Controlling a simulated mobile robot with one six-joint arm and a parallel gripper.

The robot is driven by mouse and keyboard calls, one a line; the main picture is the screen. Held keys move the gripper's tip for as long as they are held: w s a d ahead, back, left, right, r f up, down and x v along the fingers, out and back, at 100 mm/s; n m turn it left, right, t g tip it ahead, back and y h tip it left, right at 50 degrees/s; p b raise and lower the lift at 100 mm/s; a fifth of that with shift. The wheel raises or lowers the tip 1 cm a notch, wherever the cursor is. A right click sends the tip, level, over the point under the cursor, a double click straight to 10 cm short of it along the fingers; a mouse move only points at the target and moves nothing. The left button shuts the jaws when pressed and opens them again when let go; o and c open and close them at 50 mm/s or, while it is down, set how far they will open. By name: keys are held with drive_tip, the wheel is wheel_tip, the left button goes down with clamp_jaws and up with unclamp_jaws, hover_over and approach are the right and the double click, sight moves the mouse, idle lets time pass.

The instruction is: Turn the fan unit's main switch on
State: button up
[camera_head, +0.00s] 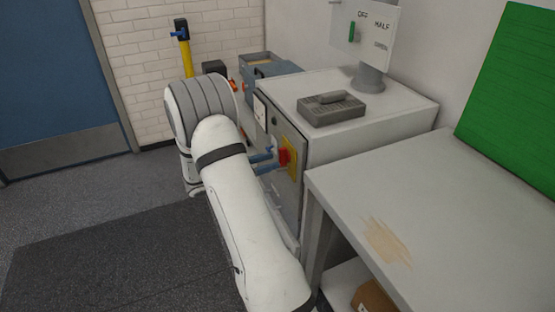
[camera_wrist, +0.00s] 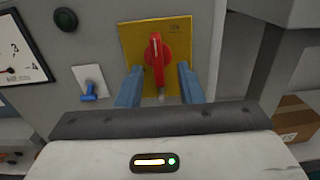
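The main switch is a red rotary handle (camera_wrist: 156,58) on a yellow plate (camera_wrist: 183,27), on the grey front of the fan unit's cabinet. In the wrist view its red grip stands roughly upright. In the head view the red handle (camera_head: 284,157) is partly beside the blue fingers. My gripper (camera_wrist: 159,85) is open, with one blue finger on each side of the handle's lower part. A gap shows between the handle and each finger; I cannot tell how deep the fingers reach. The gripper also shows in the head view (camera_head: 265,162).
A grey table (camera_head: 440,215) stands close on the right. An OFF/HALF lever panel (camera_head: 376,30) is above the cabinet.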

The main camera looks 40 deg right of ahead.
drive_tip(key=v, duration=0.4)
drive_tip(key=shift+a, duration=0.25)
drive_tip(key=s+a+r+m+y+p, duration=0.55)
drive_tip(key=s+r+m+y, duration=0.2)
drive_tip(key=s+r, duration=0.3)
drive_tip(key=s+a+r+m+t+y+p, duration=0.2)
drive_tip(key=s+a+r+m+t+y, duration=0.1)
drive_tip(key=a, duration=0.5)
drive_tip(key=s+a+r+m+t+y+p, duration=0.3)
drive_tip(key=s+a+r+m+y, duration=0.1)
drive_tip(key=s+a+y, duration=0.3)
drive_tip(key=shift+a+r+m+t, duration=0.35)
drive_tip(key=shift+a+r, duration=0.1)
drive_tip(key=shift+r, duration=0.3)
